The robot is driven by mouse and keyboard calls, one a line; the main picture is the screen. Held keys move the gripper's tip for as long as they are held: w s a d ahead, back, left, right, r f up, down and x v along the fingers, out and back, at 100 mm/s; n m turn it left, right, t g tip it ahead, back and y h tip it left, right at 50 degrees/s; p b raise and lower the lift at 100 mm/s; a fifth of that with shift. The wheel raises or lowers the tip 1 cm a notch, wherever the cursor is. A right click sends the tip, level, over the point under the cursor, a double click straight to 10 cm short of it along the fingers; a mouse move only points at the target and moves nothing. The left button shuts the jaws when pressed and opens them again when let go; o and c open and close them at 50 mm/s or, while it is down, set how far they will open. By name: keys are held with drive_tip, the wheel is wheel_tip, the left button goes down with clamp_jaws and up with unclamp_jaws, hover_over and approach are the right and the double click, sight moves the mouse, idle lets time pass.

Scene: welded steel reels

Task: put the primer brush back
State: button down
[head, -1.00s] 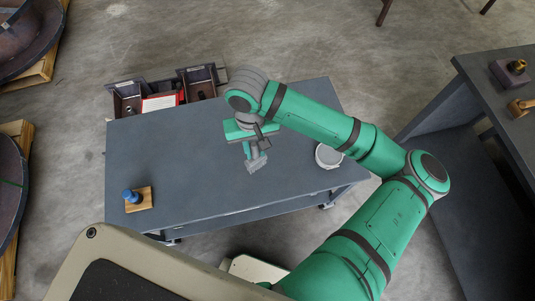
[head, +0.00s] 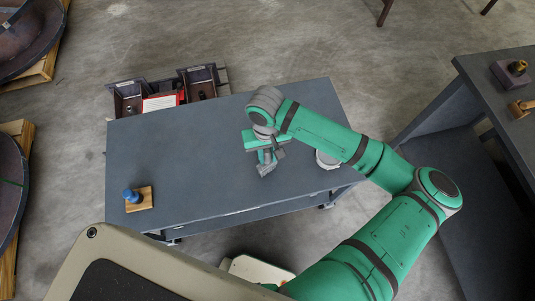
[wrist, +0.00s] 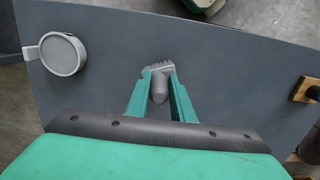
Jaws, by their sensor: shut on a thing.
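My gripper (head: 264,157) is over the grey table (head: 200,140), right of its middle. It is shut on a grey brush (head: 266,170), whose toothed, ragged end points away from the jaws. In the wrist view the brush (wrist: 159,84) sits between the two green fingers (wrist: 160,95), with its rounded grey handle end towards the camera. A round pale grey pot (head: 328,161) stands at the table's right end, partly hidden by my arm. In the wrist view the pot (wrist: 63,53) is at upper left, with a small tab on its side, apart from the brush.
A wooden block with a blue knob (head: 133,196) stands at the table's left front. Dark bins (head: 197,81) and a red-and-white box (head: 161,101) are behind the table. A second table (head: 440,110) at right carries small parts. The table's middle is clear.

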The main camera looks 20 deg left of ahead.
drive_tip(key=shift+f, duration=0.1)
drive_tip(key=c, duration=1.5)
unclamp_jaws()
drive_tip(key=shift+s, duration=0.1)
drive_tip(key=shift+c, duration=0.2)
